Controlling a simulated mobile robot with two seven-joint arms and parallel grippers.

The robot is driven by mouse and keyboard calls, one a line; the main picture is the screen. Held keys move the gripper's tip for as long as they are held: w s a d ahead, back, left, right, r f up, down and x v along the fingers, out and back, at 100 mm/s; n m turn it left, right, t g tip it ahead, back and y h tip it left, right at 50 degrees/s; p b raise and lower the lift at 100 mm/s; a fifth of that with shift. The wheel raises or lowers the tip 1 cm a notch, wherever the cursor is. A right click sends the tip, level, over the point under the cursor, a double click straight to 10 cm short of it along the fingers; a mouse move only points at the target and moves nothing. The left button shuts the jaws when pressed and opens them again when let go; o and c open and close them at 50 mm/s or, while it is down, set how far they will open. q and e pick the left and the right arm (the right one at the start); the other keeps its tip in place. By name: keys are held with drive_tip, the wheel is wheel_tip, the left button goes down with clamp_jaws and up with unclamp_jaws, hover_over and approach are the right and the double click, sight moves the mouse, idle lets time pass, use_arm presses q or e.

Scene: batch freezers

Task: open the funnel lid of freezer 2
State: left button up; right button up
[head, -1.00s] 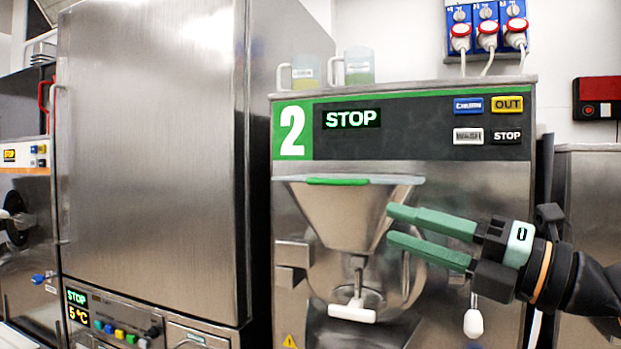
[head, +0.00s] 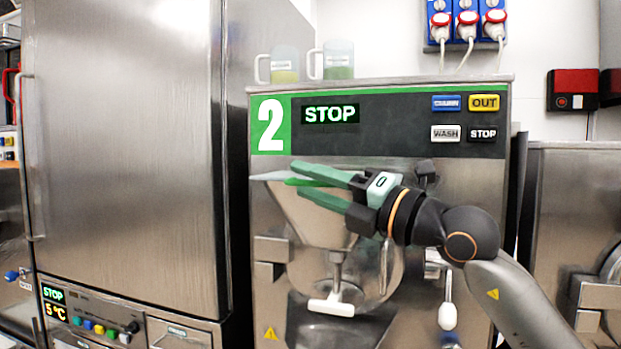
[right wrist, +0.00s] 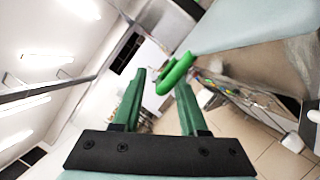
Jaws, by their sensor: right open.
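Freezer 2 (head: 420,180) has a steel funnel (head: 322,215) on its front, partly hidden by my right arm. The pale funnel lid (head: 268,176) lies flat on top, with a green handle (head: 306,182) at its front edge. My right gripper (head: 297,179) is open, its green fingers pointing left, with the handle showing between them. In the right wrist view the handle (right wrist: 172,78) is near the tip of the right-hand finger, and the lid (right wrist: 235,30) is at upper right. I cannot tell whether finger and handle touch. My left gripper is not in view.
Two mugs (head: 284,65) (head: 338,60) stand on top of freezer 2. A tall steel cabinet (head: 125,150) stands to the left. A white-handled lever (head: 447,315) and the outlet's white bar (head: 331,306) are below the gripper. Another steel machine (head: 570,200) stands to the right.

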drive_tip(key=shift+a, duration=0.1)
drive_tip(key=shift+c, duration=0.4)
clamp_jaws()
idle(1.0)
